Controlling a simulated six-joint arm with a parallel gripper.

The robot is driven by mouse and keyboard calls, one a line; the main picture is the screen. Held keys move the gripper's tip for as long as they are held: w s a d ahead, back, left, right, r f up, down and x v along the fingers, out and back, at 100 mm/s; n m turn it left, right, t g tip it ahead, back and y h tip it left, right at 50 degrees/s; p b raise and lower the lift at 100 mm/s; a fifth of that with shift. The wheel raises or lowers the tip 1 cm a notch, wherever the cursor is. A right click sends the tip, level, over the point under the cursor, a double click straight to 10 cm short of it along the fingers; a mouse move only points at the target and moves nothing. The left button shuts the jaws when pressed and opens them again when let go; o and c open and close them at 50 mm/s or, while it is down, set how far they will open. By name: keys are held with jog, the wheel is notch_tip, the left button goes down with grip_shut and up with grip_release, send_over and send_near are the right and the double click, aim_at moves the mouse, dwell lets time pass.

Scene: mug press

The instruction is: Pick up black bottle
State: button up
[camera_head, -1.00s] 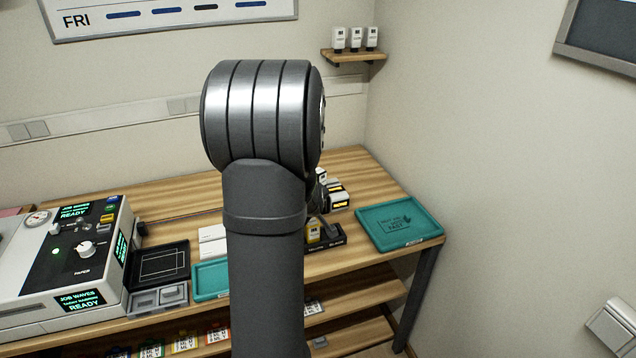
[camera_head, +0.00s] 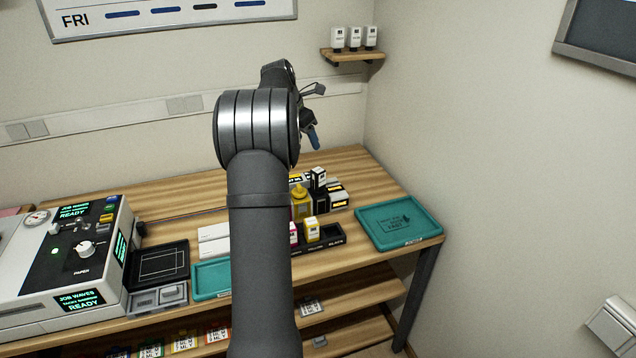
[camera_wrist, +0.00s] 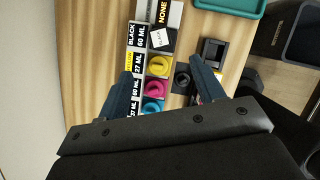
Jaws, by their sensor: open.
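A black bottle with a white label (camera_head: 319,178) stands among the ink supplies, right of a yellow-capped bottle (camera_head: 301,202). My gripper (camera_head: 313,137) is raised above the supplies in the head view. The bottle's lower part is hard to make out.
A dark tray (camera_head: 328,238) in front holds small bottles, with an empty slot at its right. A teal tray (camera_head: 428,229) lies to the right. The press (camera_head: 62,260) stands far left. Labelled cartons (camera_wrist: 138,36) line the row's left side in the wrist view.

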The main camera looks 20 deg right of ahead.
aim_at(318, 170)
jog(key=x, duration=1.1)
jog(key=shift+f, duration=0.3)
jog(key=shift+a+x, duration=0.1)
jog(key=shift+x, duration=1.2)
jog(key=shift+a+x, duration=0.15)
jog(key=shift+x, duration=1.15)
jog(key=c, duration=1.2)
jog(key=shift+c, duration=0.2)
